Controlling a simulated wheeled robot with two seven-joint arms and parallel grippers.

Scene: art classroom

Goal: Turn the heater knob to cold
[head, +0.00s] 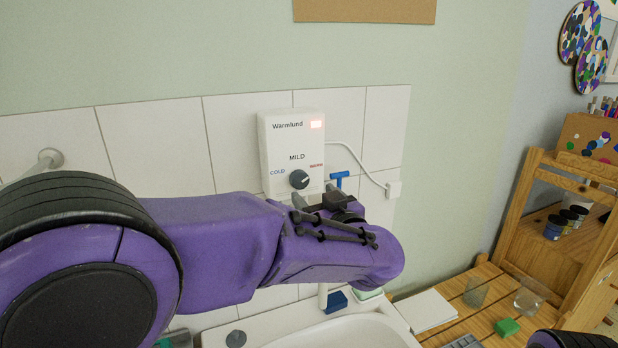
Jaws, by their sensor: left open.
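The heater (291,140) is a white box marked "Warmlund" on the tiled wall, with a lit red display at its upper right. Its dark round knob (299,179) sits low on the front, below "MILD", with "COLD" to the left and a red label to the right. The knob's light mark seems to point to the upper right, but it is small. My left gripper (326,199) is open, just below and right of the knob, apart from it in the picture. My purple left arm hides the area below the heater. My right gripper is not in view.
A white sink (352,333) lies below my arm. A slatted wooden table (475,311) with a green block (507,327) stands at the right.

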